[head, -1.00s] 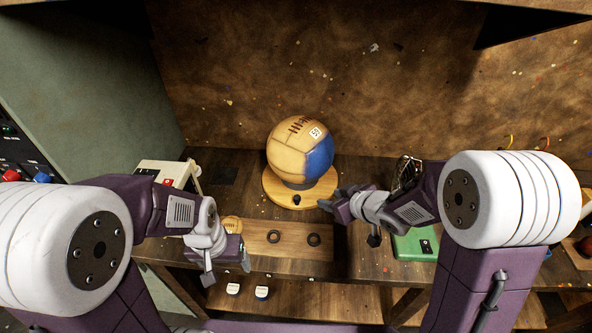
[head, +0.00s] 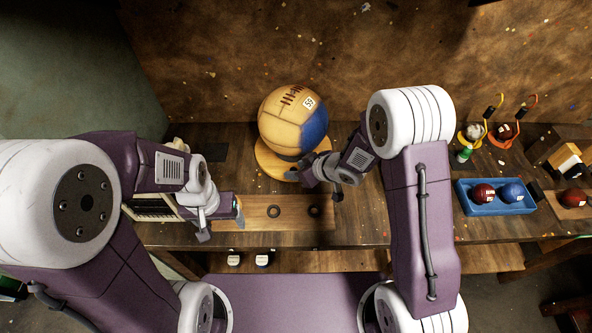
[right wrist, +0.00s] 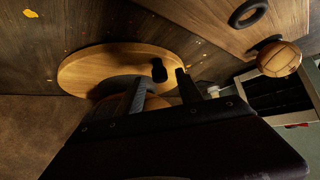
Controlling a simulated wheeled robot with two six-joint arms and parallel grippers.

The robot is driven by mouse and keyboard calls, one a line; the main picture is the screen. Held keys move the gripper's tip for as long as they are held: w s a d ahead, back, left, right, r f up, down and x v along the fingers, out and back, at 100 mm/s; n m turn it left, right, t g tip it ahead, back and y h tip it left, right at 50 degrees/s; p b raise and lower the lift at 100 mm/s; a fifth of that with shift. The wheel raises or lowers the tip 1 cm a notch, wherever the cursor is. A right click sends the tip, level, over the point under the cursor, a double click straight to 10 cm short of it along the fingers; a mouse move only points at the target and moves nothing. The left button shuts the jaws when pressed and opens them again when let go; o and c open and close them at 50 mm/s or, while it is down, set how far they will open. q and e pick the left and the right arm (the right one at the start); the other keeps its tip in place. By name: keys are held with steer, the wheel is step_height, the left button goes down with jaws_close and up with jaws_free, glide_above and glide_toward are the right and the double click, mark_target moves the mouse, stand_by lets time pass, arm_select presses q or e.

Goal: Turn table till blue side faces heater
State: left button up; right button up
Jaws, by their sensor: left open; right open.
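A big tan laced ball (head: 285,110) with a number tag sits on the round wooden turntable (head: 266,161). Its blue side (head: 315,127) faces right in the head view. A cream-framed unit with a dark grille (head: 150,207), probably the heater, stands left, partly behind my left arm. My right gripper (head: 300,174) is open at the turntable's front right edge. In the right wrist view, the turntable's dark knob (right wrist: 158,70) appears between the open fingers (right wrist: 160,88); contact is unclear. My left gripper (head: 222,222) is open and empty over the board's left end.
A wooden board (head: 255,201) with dark rings lies in front of the turntable; a small tan ball (right wrist: 279,58) rests at its end. A blue tray (head: 480,206) with a red and a blue ball stands right. Wire-handled holders (head: 500,136) stand behind it.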

steer(key=shift+w+a+f, duration=0.15)
steer(key=shift+a+f, duration=0.1)
jaws_close()
stand_by(1.4)
